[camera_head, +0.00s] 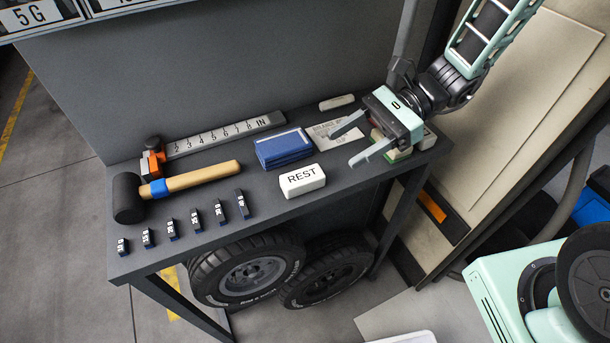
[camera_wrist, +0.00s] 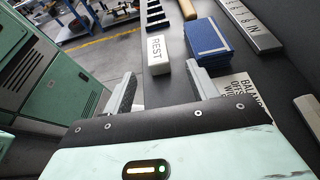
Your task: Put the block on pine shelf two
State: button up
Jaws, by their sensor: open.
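A white block lettered REST (camera_head: 302,180) lies on the dark bench top near its front edge. It also shows in the wrist view (camera_wrist: 158,50), just beyond my fingertips. My gripper (camera_head: 346,147) is open and empty above the right part of the bench, to the right of the block and apart from it. In the wrist view its two fingers (camera_wrist: 160,76) point toward the block. I cannot make out a shelf marked as pine shelf two in either view.
Tyres (camera_head: 245,270) sit below. Boards (camera_head: 535,90) lean at right.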

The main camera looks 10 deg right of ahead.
aim_at(305, 175)
jog(key=x, duration=0.5)
jog(key=shift+s+a+f, duration=0.1)
jog(key=shift+a+f, duration=0.05)
jog(key=shift+a, duration=0.1)
jog(key=x, duration=0.5)
jog(key=shift+s, duration=0.25)
jog(key=c, duration=1.2)
jog(key=shift+o, duration=0.2)
